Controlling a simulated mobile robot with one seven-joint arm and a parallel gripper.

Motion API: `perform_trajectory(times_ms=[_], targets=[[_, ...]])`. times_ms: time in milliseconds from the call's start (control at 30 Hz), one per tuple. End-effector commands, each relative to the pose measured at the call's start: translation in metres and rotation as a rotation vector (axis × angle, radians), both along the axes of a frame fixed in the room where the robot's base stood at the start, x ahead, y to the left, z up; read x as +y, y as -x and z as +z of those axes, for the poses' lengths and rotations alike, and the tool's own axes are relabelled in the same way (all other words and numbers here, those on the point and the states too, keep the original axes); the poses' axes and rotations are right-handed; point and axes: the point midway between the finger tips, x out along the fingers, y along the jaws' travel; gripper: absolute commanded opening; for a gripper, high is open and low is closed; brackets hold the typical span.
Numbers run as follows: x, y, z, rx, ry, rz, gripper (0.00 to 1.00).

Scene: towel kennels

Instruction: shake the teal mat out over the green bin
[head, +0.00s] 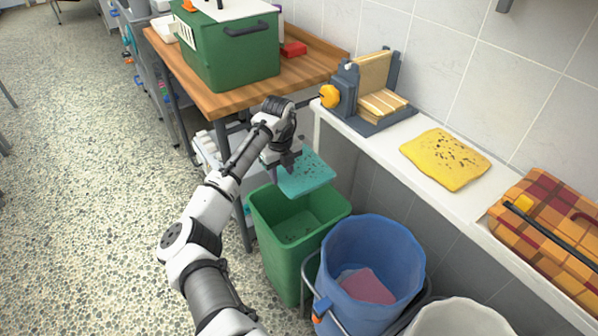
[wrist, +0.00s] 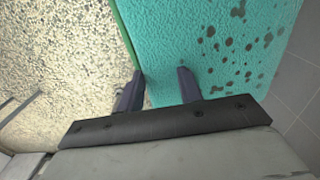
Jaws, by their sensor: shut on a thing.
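The teal mat (head: 306,176) is spread out flat with dark specks on it, above the back part of the green bin's opening. My gripper (head: 282,165) is shut on the mat's near left edge, with the arm reaching in from the left. In the wrist view the teal mat (wrist: 225,50) fills the upper right, with dark spots toward its right side, and the gripper's fingers (wrist: 160,88) are at its edge. The green bin (head: 274,236) stands on the floor below, open at the top, with dark specks inside.
A blue bin (head: 372,248) with a pink cloth (head: 366,286) stands right of the green bin. A white bin (head: 462,318) is nearer. A white ledge (head: 375,155) along the wall holds a speckled yellow mat (head: 445,160). A wooden table (head: 215,88) stands behind.

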Motion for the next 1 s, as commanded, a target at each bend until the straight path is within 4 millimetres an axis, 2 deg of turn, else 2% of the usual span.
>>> perform_trajectory(times_ms=[167, 300, 433, 567, 700, 800, 867, 1000], targets=[[0.000, -0.001, 0.028, -0.003, 0.001, 0.000, 0.06], [-0.001, -0.001, 0.059, -0.002, 0.001, 0.000, 0.06], [0.000, -0.001, 0.075, -0.001, -0.001, 0.000, 0.06], [0.000, 0.000, 0.060, 0.002, 0.001, 0.001, 0.06], [-0.001, 0.000, 0.020, 0.002, 0.002, 0.000, 0.06], [0.000, 0.000, 0.001, 0.000, 0.001, 0.001, 0.06], [0.000, 0.000, 0.002, -0.001, 0.001, 0.001, 0.06], [0.000, -0.001, 0.023, -0.003, 0.001, 0.000, 0.06]])
